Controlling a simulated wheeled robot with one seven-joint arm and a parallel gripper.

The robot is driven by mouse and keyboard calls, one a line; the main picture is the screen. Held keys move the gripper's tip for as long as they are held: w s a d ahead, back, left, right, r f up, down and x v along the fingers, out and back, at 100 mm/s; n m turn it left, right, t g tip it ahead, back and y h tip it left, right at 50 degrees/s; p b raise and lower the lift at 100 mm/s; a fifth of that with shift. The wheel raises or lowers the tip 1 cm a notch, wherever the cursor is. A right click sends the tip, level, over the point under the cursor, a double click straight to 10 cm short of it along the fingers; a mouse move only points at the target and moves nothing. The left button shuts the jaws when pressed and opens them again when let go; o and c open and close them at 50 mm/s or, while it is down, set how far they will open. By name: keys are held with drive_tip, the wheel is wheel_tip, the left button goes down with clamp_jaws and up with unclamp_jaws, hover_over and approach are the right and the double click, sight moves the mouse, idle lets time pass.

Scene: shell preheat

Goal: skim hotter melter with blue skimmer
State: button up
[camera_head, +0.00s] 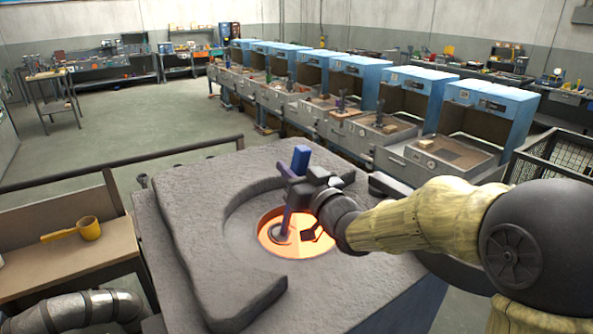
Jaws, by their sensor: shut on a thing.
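One melter (205,225) stands in the middle foreground, with a rough grey top and a round opening. Orange glowing melt (308,247) shows inside the opening. My gripper (301,193) is shut on the blue skimmer (301,158) and holds it steeply, its blue handle end up. The skimmer's lower end is within the opening, at the left part of the glow. I cannot tell whether it touches the melt. My gripper and wrist hide part of the shaft and the opening's right side. No second melter can be made out for comparing heat.
A yellow ladle (88,229) lies on a brown bench (70,262) at the left. A dark rail (130,162) runs behind the melter. A row of blue-hooded stations (418,80) stands behind, with a wire basket (555,160) at the right. Open floor lies at the back left.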

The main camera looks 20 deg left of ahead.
sight(303, 173)
drive_tip(key=shift+d, duration=0.1)
drive_tip(key=shift+r+b+v, duration=0.2)
drive_tip(key=shift+b+v, duration=0.15)
drive_tip(key=shift+v, duration=1.25)
drive_tip(key=shift+r+b+v, duration=0.25)
drive_tip(key=shift+b+v, duration=0.1)
drive_tip(key=shift+v, duration=1.2)
drive_tip(key=shift+d, duration=0.1)
drive_tip(key=shift+w+d+p, duration=0.5)
drive_tip(key=shift+w+d, duration=0.9)
drive_tip(key=shift+w, duration=0.3)
drive_tip(key=shift+r, duration=0.1)
wheel_tip(303, 173, up, 11)
drive_tip(key=p, duration=0.8)
